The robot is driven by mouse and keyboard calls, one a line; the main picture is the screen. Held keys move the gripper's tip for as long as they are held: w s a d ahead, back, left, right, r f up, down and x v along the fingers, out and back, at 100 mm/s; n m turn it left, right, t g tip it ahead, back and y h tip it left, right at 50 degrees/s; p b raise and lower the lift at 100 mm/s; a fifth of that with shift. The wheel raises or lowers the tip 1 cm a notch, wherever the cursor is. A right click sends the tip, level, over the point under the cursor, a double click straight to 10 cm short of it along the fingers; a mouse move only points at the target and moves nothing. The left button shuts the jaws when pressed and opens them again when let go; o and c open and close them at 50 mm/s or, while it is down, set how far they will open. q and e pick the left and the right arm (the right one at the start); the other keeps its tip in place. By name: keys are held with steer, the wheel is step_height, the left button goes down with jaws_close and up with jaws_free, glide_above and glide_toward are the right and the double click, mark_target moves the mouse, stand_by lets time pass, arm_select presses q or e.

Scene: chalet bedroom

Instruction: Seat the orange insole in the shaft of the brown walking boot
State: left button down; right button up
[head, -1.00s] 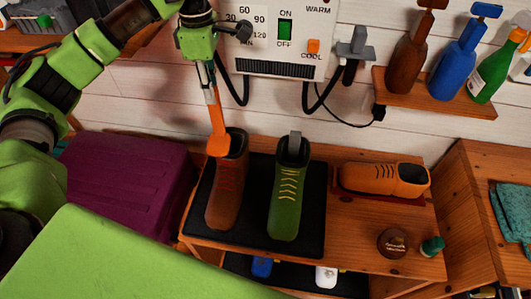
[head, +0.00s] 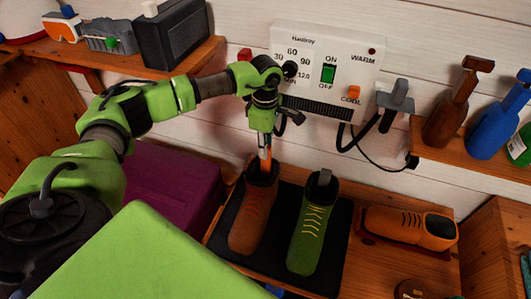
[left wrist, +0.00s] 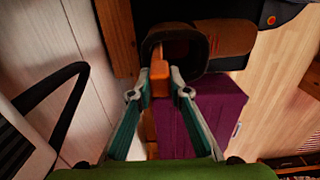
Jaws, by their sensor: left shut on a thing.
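The brown walking boot (head: 250,225) stands on a black mat, its toe toward me and its shaft opening facing up. My left gripper (head: 265,145) is above that opening, shut on the upper end of the orange insole (head: 266,155). The insole points down, and its lower part is hidden inside the shaft. In the left wrist view the insole (left wrist: 159,74) sits between the two fingertips (left wrist: 158,88) and runs into the dark mouth of the boot (left wrist: 228,38). Whether it touches the sole inside is hidden. My right gripper is not in view.
A green boot (head: 312,232) with a grey insert stands close to the right on the same black mat (head: 340,225). An orange shoe (head: 405,228) lies farther right. A wall dryer box (head: 330,65) with hoses hangs behind. A purple case (head: 170,195) is at left.

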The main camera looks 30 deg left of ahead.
mark_target(263, 171)
arm_select(q)
step_height(263, 171, down, 3)
steer(key=shift+f+p, duration=0.1)
steer(key=shift+p, duration=0.4)
steer(key=shift+f, duration=0.35)
steer(key=shift+f+b, duration=0.2)
steer(key=shift+b, duration=0.1)
steer(key=c, duration=1.9)
jaws_free()
steer(key=shift+r, duration=0.1)
